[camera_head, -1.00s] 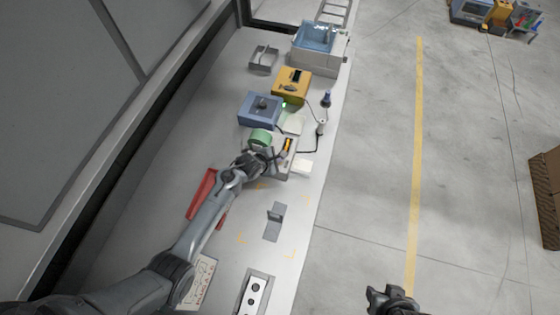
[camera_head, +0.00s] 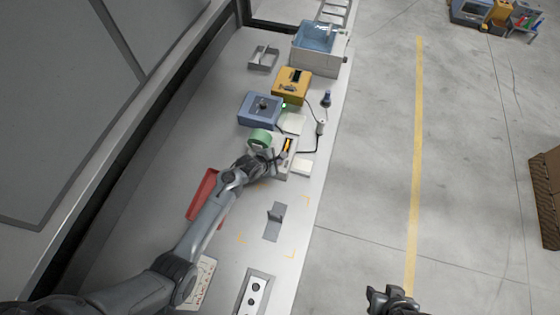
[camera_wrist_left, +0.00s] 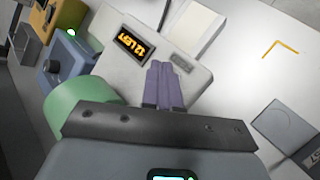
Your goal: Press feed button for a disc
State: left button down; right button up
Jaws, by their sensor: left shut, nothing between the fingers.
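The pale dispenser (camera_wrist_left: 115,68) has a lit orange display (camera_wrist_left: 132,43) that appears to read "12 LEFT". A small grey rectangle, possibly the feed button (camera_wrist_left: 182,63), sits on its top right of the display. My left gripper (camera_wrist_left: 161,68) is shut and empty, its fingertips over the dispenser top between the display and the grey rectangle. Whether they touch it I cannot tell. In the head view the left gripper (camera_head: 277,156) partly covers the dispenser (camera_head: 287,169). A green cylinder (camera_wrist_left: 82,100) stands beside it. My right gripper (camera_head: 385,296) is over the floor, far from the bench.
A blue box (camera_head: 259,110), a yellow box (camera_head: 291,84) and a blue-lined basin (camera_head: 316,48) stand farther along the bench. A cable runs near the bench edge. A grey bracket (camera_head: 274,221) and a red tray (camera_head: 202,194) lie nearer. Marked bench space around the bracket is mostly clear.

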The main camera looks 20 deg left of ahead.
pick_arm(q)
jog(key=shift+f, duration=0.4)
dwell(0.7)
dwell(0.3)
jog(key=shift+r+p, duration=0.7)
jog(key=shift+p, duration=0.05)
jog(key=shift+r, duration=0.15)
jog(key=shift+p, duration=0.3)
jog(key=shift+r+p, duration=0.55)
jog(key=shift+r, duration=0.05)
notch_tip(320, 180, up, 4)
jog(key=p, duration=0.4)
jog(key=shift+f, duration=0.1)
jog(key=shift+s+f, duration=0.1)
jog(key=shift+f, duration=0.05)
